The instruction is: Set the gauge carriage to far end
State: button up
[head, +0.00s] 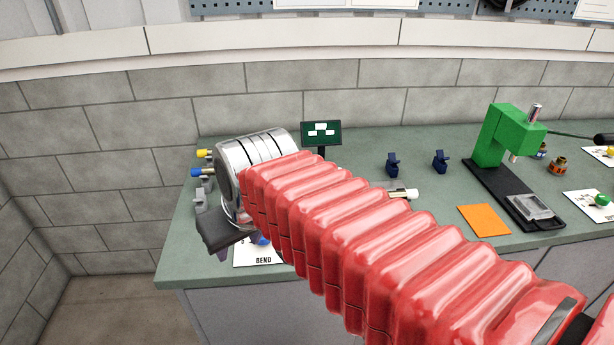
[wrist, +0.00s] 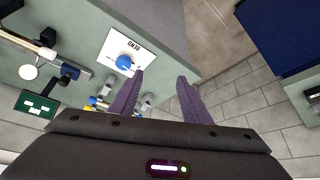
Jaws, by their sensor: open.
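My gripper (wrist: 160,80) is open and empty in the wrist view, its two purple fingers spread beside the bench's edge. One dark block (wrist: 46,37) may be the gauge carriage, but I cannot tell for sure. A dark blue block (wrist: 69,74) sits near the rail's right end, and a white disc (wrist: 28,72) is beside it. The gripper is apart from the rail, to its right.
A white BEND card (wrist: 125,52) with a blue knob (wrist: 124,63) lies close to the left finger. A small green screen (head: 321,131) stands at the back of the bench. A green press (head: 500,135) and an orange sheet (head: 484,220) are on the right. Floor shows beyond the bench edge.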

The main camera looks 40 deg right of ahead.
jog(key=w+d+r+m+h, duration=0.1)
jog(key=w+d+r+m, duration=0.1)
jog(key=w+d, duration=1.1)
jog(key=w+d+f+m+g, duration=0.1)
jog(key=d+f, duration=0.1)
jog(key=d, duration=1.6)
jog(key=shift+w+d+m, duration=0.25)
jog(key=shift+w+m, duration=0.05)
jog(key=shift+w, duration=0.1)
jog(key=shift+f, duration=0.15)
jog(key=x, duration=1.3)
jog(key=shift+d+f, duration=0.25)
jog(key=shift+f, duration=0.1)
jog(key=shift+c, duration=0.5)
